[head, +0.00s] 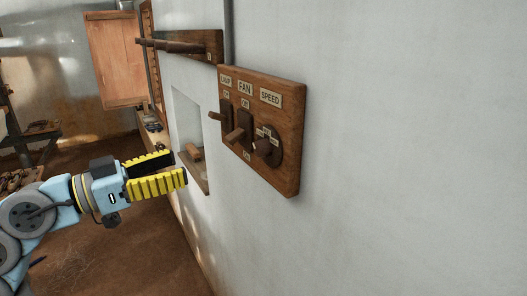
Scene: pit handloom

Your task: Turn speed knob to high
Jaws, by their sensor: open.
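The speed knob (265,147) is a dark round knob at the lower right of a wooden switch panel (288,178) on the wall, below the SPEED label (270,97). Small pale labels sit around the knob, too small to read. My gripper (178,168), with yellow ribbed fingers, is open and empty. It is left of the panel in the picture, apart from the knob, and its fingers point right.
Two lever switches stick out of the panel left of the knob, including the FAN lever (235,134). A wall niche (190,115) lies behind my gripper. A wooden rack (205,41) is above. The wall right of the panel is bare.

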